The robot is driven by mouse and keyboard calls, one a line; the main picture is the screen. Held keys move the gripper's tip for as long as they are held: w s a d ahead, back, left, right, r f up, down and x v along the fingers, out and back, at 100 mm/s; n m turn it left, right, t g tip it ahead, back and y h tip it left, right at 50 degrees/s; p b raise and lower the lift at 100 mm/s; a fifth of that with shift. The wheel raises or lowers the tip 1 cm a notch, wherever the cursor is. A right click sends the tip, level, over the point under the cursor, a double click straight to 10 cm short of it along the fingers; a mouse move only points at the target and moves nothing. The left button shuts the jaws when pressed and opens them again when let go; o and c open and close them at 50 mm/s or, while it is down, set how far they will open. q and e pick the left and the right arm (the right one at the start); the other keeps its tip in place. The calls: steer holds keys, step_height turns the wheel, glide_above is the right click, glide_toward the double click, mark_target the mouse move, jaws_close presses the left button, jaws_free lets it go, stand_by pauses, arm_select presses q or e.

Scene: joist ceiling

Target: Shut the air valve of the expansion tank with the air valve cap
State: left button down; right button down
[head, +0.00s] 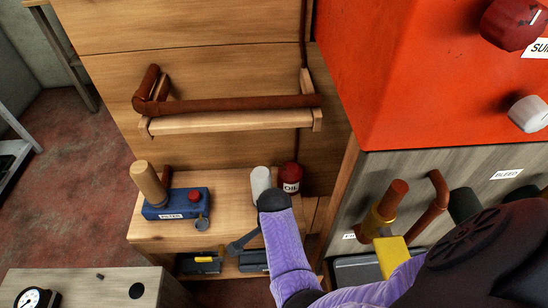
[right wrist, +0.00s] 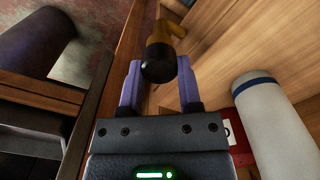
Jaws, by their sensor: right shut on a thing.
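In the right wrist view my right gripper (right wrist: 159,65) has its two purple fingers shut on a small round black cap (right wrist: 158,63). A brass-coloured piece with a side branch (right wrist: 168,32) shows just beyond the cap; I cannot tell whether the two touch. In the head view my right arm comes in from the lower right, and its gripper cannot be made out there. I cannot pick out the expansion tank or its air valve for sure. My left gripper is in neither view.
A low wooden shelf holds a blue filter box (head: 170,205), a white cylinder (head: 261,182) and a red oil can (head: 290,178). The white cylinder is close beside my right gripper (right wrist: 275,125). An orange cabinet (head: 400,60) stands at right, above pipes and a brass valve (head: 378,222).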

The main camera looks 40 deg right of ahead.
steer(key=shift+r+m+p, duration=0.15)
steer(key=shift+m+p, duration=0.2)
steer(key=shift+m, duration=1.35)
steer(key=shift+c, duration=1)
jaws_free()
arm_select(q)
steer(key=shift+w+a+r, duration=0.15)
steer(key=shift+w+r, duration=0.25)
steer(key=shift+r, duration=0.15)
